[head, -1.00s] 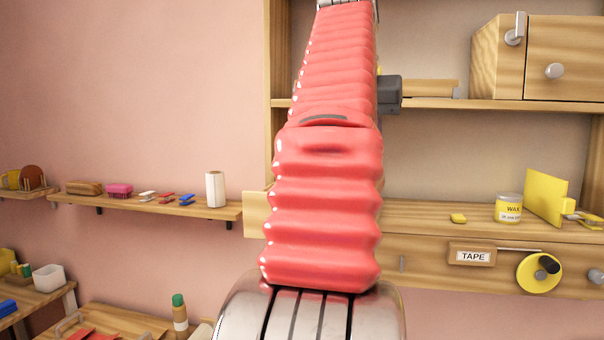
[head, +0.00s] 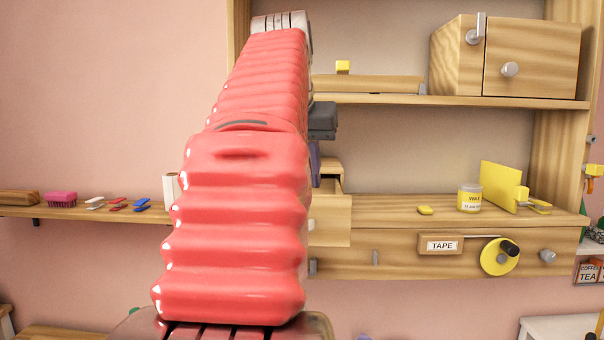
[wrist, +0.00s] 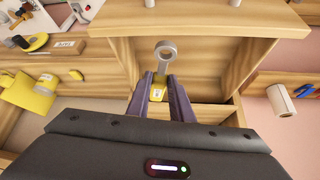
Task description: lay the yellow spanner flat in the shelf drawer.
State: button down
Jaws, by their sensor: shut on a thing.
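The yellow spanner (wrist: 157,88) shows in the wrist view, with a grey ring end (wrist: 165,50) pointing toward the top of the picture. My gripper (wrist: 160,80) is shut on its yellow part with two purple fingers. The open shelf drawer (wrist: 215,65) lies beneath them, with its front panel at the top of the picture. The spanner's height above the drawer floor is hard to tell. In the head view the drawer (head: 332,225) sticks out right of my red arm, which hides part of it. A purple finger (head: 314,160) shows just above it; the spanner is hidden there.
Right of the drawer in the head view are a yellow block (head: 425,210), a wax tin (head: 469,197) and a yellow upright plate (head: 500,185). An upper shelf (head: 450,100) carries a wooden cabinet (head: 530,60).

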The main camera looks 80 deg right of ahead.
jog(key=shift+a, duration=0.1)
jog(key=shift+f, duration=3.1)
jog(key=shift+f, duration=0.55)
jog(key=c, duration=1.5)
grip_release()
jog(key=shift+w+r, duration=0.1)
jog(key=shift+r, duration=0.05)
jog(key=v, duration=1.3)
jog(key=shift+a+r, duration=0.2)
jog(key=shift+a, duration=0.05)
